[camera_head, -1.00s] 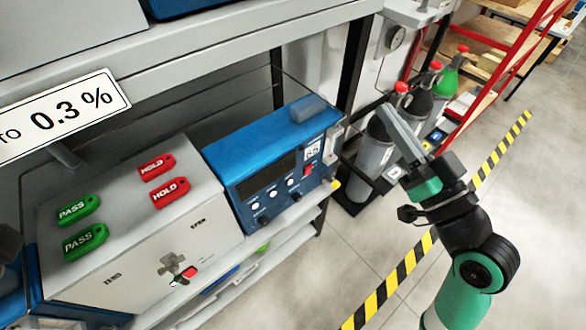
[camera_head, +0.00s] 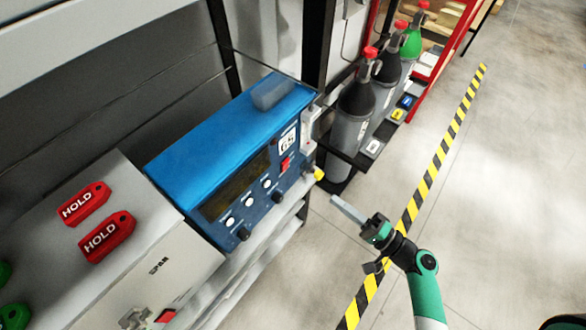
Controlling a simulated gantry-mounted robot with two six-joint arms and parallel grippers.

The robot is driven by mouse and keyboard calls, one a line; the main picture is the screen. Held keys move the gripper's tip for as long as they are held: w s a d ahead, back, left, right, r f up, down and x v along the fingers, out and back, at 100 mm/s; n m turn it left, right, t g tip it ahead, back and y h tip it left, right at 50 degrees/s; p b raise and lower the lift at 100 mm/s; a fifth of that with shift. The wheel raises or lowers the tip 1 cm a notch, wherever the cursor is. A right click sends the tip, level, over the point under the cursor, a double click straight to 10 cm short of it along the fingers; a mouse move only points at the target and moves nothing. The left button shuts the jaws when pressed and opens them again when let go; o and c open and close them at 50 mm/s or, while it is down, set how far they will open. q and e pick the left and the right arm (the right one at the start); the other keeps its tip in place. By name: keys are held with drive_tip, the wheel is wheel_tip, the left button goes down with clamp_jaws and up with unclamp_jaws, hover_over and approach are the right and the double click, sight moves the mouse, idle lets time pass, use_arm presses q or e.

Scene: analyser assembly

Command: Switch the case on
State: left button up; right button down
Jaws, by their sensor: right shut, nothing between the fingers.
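The case is a blue analyser box (camera_head: 212,136) on the shelf, with a dark display, several white buttons and black knobs on its front panel. A red switch (camera_head: 286,163) sits at the right side of that panel, below a small white label; I cannot tell its position. My right gripper (camera_head: 335,201) is shut and empty. It is in free air to the right of the case, in front of and a little lower than the panel, apart from it. My left gripper is not in view.
A grey box (camera_head: 165,262) stands left of the case, with red HOLD tags (camera_head: 106,237) on top. Gas cylinders (camera_head: 352,118) stand behind on the right. A yellow-black floor stripe (camera_head: 432,172) runs across the open floor. A yellow piece (camera_head: 319,174) sticks out near the case's right end.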

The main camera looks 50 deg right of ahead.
sight(287, 163)
drive_tip(key=w+p, duration=0.1)
drive_tip(key=w, duration=0.3)
drive_tip(key=w+r+p, duration=0.1)
drive_tip(key=w+p, duration=0.1)
drive_tip(key=w, duration=0.3)
drive_tip(key=w+a+p, duration=0.1)
drive_tip(key=w, duration=0.4)
drive_tip(key=shift+a+r+p, duration=0.1)
drive_tip(key=shift+r+p, duration=0.3)
